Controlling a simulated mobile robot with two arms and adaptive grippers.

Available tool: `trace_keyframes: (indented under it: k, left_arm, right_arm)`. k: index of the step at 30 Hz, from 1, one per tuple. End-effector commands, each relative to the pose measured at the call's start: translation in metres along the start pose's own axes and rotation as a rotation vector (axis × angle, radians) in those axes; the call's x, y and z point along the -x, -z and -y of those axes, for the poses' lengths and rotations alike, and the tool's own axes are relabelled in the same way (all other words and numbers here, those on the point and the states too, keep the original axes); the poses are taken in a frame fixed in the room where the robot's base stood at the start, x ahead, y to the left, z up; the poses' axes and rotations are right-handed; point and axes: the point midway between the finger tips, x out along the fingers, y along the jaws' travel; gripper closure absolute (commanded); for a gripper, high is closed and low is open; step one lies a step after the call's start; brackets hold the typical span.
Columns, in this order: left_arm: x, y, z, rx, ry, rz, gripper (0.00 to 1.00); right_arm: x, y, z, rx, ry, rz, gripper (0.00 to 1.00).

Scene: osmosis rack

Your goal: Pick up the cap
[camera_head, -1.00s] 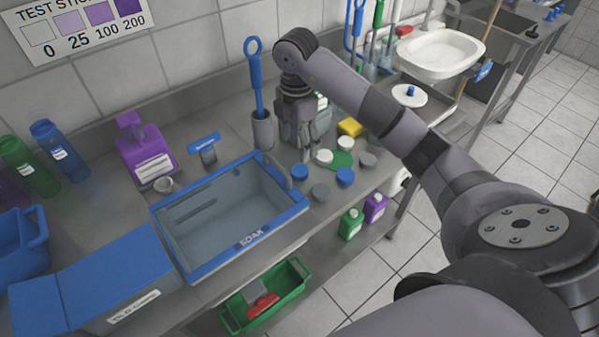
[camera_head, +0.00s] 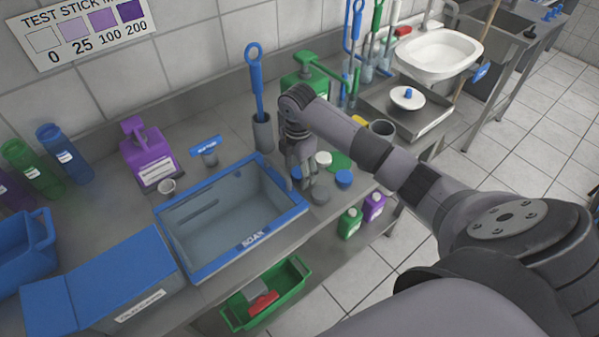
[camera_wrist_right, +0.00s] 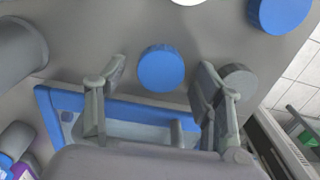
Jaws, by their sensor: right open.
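My right gripper (camera_head: 302,182) is open and points down over the counter, just right of the blue-rimmed basin. In the right wrist view, a round blue cap (camera_wrist_right: 161,68) lies between the two spread fingers (camera_wrist_right: 160,78), with a gap on each side. In the head view that blue cap (camera_head: 296,172) is mostly hidden by the gripper. Close by are a second blue cap (camera_head: 344,179), a grey cap (camera_head: 321,196) and a white cap (camera_head: 323,158). The right wrist view also shows the second blue cap (camera_wrist_right: 281,12) and the grey cap (camera_wrist_right: 240,80) beside the right finger. My left gripper is not in view.
The basin (camera_head: 180,252) stands left of the gripper, its rim near the fingers. A grey holder (camera_head: 262,132) with a blue brush and a green pump bottle (camera_head: 303,72) stand behind. The counter's front edge is close to the caps.

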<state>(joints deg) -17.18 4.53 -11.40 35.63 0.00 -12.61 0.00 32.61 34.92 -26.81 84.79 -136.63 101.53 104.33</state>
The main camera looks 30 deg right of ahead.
Motion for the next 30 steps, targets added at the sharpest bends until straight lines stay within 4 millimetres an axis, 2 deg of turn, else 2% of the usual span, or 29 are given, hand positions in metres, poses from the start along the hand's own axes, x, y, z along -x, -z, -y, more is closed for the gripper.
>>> trace_keyframes:
  k: [2, 16, 25, 30]
  left_arm:
    - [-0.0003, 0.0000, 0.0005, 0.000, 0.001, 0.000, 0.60]
    - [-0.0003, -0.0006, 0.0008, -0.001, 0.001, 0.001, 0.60]
    - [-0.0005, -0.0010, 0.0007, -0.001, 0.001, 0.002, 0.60]
    - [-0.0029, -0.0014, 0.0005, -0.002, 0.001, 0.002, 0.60]
  right_arm:
    - [0.0001, 0.0001, -0.0001, 0.000, 0.000, 0.000, 0.39]
    - [0.0006, 0.0000, -0.0001, 0.000, 0.000, 0.000, 0.71]
    - [0.0012, 0.0000, -0.0002, 0.000, -0.001, 0.000, 0.71]
    - [0.0098, 0.0000, -0.0009, 0.000, -0.003, -0.001, 0.71]
